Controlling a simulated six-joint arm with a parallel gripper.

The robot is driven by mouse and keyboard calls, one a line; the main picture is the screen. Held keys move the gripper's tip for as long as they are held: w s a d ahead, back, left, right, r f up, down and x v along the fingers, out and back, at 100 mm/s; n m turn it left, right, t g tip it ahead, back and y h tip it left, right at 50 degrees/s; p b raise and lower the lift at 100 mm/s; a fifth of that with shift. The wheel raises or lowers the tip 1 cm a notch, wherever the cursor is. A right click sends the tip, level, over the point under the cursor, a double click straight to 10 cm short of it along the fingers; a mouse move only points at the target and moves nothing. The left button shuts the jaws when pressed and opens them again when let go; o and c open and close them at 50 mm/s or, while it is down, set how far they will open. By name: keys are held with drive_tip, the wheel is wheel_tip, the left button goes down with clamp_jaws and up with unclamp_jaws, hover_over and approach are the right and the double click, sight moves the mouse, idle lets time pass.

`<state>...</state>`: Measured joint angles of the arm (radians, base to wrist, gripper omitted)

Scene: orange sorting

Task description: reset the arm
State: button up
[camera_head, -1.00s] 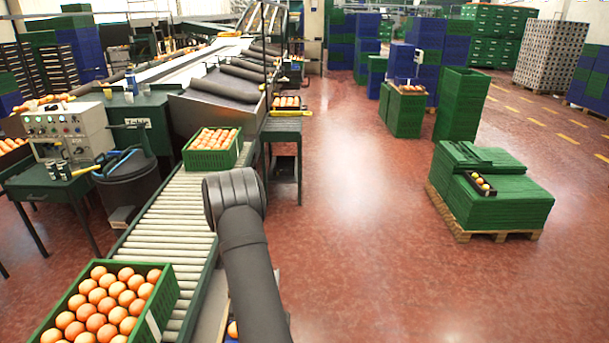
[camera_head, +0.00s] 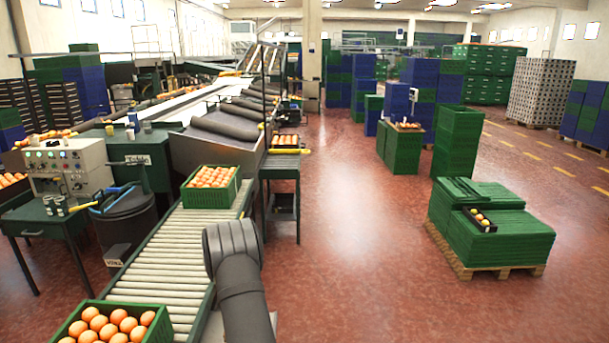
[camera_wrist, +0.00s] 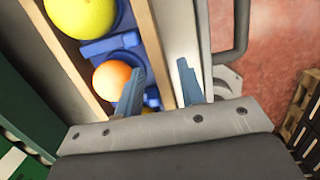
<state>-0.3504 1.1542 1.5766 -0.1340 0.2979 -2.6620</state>
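My gripper (camera_wrist: 160,86) shows in the wrist view with its two blue fingers spread apart. It is open, with nothing held between the fingertips. The left finger overlaps the edge of a blue holder (camera_wrist: 112,45) with fruit in it. An orange (camera_wrist: 111,79) sits in the holder just left of that finger; I cannot tell whether they touch. A yellow fruit (camera_wrist: 80,12) lies farther up. In the head view my dark arm rises from the bottom edge beside the roller conveyor; my gripper is hidden there.
The roller conveyor (camera_head: 165,265) carries a green crate of oranges (camera_head: 208,197) and a nearer one (camera_head: 157,333) at the bottom edge. A control box (camera_head: 68,168) stands left. A pallet of green crates (camera_head: 500,247) stands right. Red floor (camera_head: 350,230) between is clear.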

drive_tip(key=shift+f, duration=0.4)
wheel_tip(320, 180, up, 12)
drive_tip(key=s, duration=0.1)
drive_tip(key=f, duration=0.8)
drive_tip(key=w+f, duration=0.1)
drive_tip(key=f, duration=0.3)
drive_tip(key=shift+w, duration=0.1)
drive_tip(key=r, duration=0.4)
drive_tip(key=shift+d+r, duration=0.1)
drive_tip(key=shift+d, duration=0.1)
drive_tip(key=s+d+r, duration=0.3)
drive_tip(key=d+r, duration=0.4)
drive_tip(key=d, duration=0.4)
drive_tip(key=a+r, duration=0.5)
drive_tip(key=a, duration=0.6)
drive_tip(key=w+a+r, duration=0.1)
drive_tip(key=a+r, duration=0.5)
drive_tip(key=a, duration=0.5)
drive_tip(key=a+r, duration=0.6)
drive_tip(key=a, duration=0.5)
drive_tip(key=shift+w+a, duration=0.15)
drive_tip(key=shift+a, duration=0.1)
